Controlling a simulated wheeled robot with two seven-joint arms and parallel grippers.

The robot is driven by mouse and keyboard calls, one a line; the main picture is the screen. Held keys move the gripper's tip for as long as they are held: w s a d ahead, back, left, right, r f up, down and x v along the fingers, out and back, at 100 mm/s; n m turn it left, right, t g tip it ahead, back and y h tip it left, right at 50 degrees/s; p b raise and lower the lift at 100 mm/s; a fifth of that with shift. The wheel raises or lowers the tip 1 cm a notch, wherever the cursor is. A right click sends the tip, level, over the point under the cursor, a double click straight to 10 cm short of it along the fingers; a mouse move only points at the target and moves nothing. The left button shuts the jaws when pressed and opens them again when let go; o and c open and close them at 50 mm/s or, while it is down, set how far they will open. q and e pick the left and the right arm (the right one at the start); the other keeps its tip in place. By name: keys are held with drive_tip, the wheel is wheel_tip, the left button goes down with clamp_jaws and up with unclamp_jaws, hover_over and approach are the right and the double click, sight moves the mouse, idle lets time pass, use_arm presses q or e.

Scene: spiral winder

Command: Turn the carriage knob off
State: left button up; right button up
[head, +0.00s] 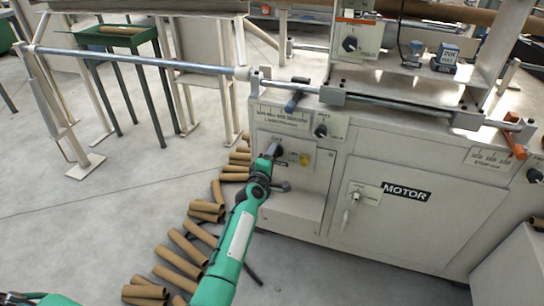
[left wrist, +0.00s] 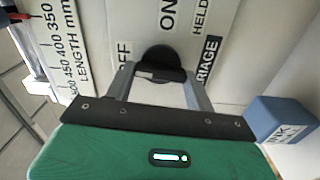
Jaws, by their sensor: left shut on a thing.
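The carriage knob (left wrist: 163,58) is a round black dial with a grip bar, on a pale panel lettered OFF, ON, HELD and CARRIAGE in the left wrist view. My left gripper (left wrist: 158,82) has its grey fingers on either side of the grip bar and is shut on it. In the head view my left gripper (head: 273,150) is at the machine's left front panel and hides most of the knob. Where the knob points is not clear. My right gripper is not in view.
Cardboard tubes (head: 180,263) lie on the floor below. A blue block (left wrist: 283,119) is right in the wrist view.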

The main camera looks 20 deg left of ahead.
use_arm(q)
drive_tip(key=shift+n, duration=0.5)
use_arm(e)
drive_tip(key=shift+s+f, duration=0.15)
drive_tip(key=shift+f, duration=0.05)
use_arm(q)
drive_tip(key=o, duration=1)
drive_tip(key=s+p, duration=0.1)
drive_tip(key=s, duration=0.8)
drive_tip(key=s+p, duration=0.1)
drive_tip(key=s, duration=0.3)
drive_tip(key=shift+s+a+p, duration=0.25)
drive_tip(key=shift+s+p, duration=0.1)
drive_tip(key=shift+s, duration=0.05)
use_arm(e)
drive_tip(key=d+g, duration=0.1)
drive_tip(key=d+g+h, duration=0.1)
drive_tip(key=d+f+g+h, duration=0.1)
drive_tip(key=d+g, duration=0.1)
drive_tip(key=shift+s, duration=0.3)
